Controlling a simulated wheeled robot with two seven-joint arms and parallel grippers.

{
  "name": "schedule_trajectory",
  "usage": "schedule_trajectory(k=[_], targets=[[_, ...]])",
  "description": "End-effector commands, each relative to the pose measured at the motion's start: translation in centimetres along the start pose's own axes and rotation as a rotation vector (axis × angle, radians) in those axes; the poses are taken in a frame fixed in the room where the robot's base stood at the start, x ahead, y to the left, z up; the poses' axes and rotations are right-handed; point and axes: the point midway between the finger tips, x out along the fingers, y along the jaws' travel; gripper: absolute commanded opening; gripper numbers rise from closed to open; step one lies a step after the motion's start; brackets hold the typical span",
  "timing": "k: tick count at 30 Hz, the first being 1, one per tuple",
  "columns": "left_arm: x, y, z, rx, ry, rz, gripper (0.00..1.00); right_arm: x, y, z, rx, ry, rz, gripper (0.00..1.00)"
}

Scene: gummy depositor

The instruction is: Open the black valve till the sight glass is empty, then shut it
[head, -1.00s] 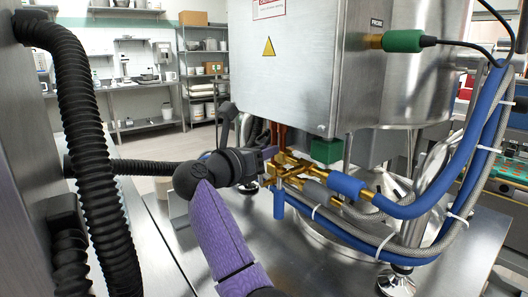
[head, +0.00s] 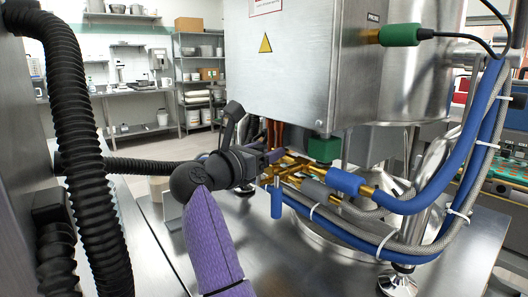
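My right arm, in a purple sleeve, comes up from the bottom of the head view. Its dark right gripper (head: 272,156) is at the left end of a cluster of brass valves and fittings (head: 293,168) under the steel cabinet. The fingers are small and partly hidden against the brass, so I cannot tell whether they are open or touching anything. A blue handle (head: 277,198) hangs below the fittings. I cannot make out the black valve clearly; the gripper and wrist cover part of that area. I cannot identify the sight glass. My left gripper is not in view.
The steel cabinet (head: 290,70) overhangs the fittings. Blue hoses (head: 425,195) and grey braided hoses (head: 432,217) crowd the right side. A green block (head: 323,150) sits under the cabinet. The steel tabletop (head: 290,265) is bare in front. Shelves (head: 200,80) stand far behind.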

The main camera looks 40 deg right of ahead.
Motion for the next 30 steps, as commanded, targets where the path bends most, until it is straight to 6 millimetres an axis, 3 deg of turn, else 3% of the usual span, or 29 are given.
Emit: schedule_trajectory(k=[8, 18, 21, 30], targets=[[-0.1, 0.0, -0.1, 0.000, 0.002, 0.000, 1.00, -0.3, 0.0, 0.1, 0.000, -0.001, 0.001, 0.66], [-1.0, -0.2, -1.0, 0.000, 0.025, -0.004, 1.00, -8.0, 0.1, 0.1, 0.001, 0.002, 0.004, 0.66], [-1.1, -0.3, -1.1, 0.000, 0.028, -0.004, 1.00, -9.4, 0.0, 0.1, -0.001, 0.001, 0.002, 0.66], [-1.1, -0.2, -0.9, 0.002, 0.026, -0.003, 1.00, -10.0, 0.0, 0.0, 0.000, 0.000, 0.000, 0.66]])
